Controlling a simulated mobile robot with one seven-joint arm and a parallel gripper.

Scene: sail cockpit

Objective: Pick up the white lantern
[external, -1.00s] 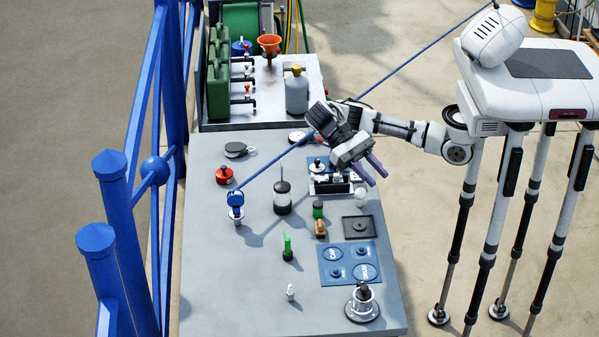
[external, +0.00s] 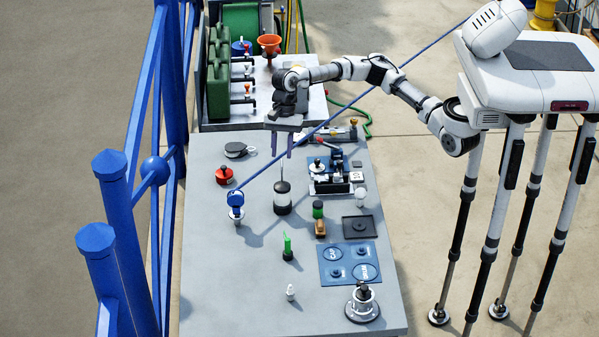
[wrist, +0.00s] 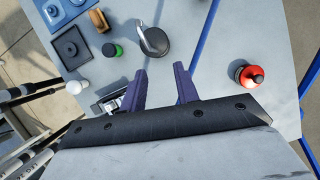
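The white lantern (external: 282,199) stands upright on the grey table, with a dark cap and base, a pale body and a thin upright handle. In the wrist view the lantern (wrist: 154,41) shows from above, beyond the fingertips. My gripper (external: 282,155) points down above and slightly behind the lantern, apart from it. Its purple fingers are spread with nothing between them, as the wrist view of my gripper (wrist: 160,70) shows.
A blue line (external: 350,107) runs diagonally close by my gripper to a blue-topped fitting (external: 236,205). A red container (external: 224,175) stands left of the lantern. Right of it are a green-and-black jar (external: 318,209) and a black-and-white device (external: 332,183). The table's left front is mostly clear.

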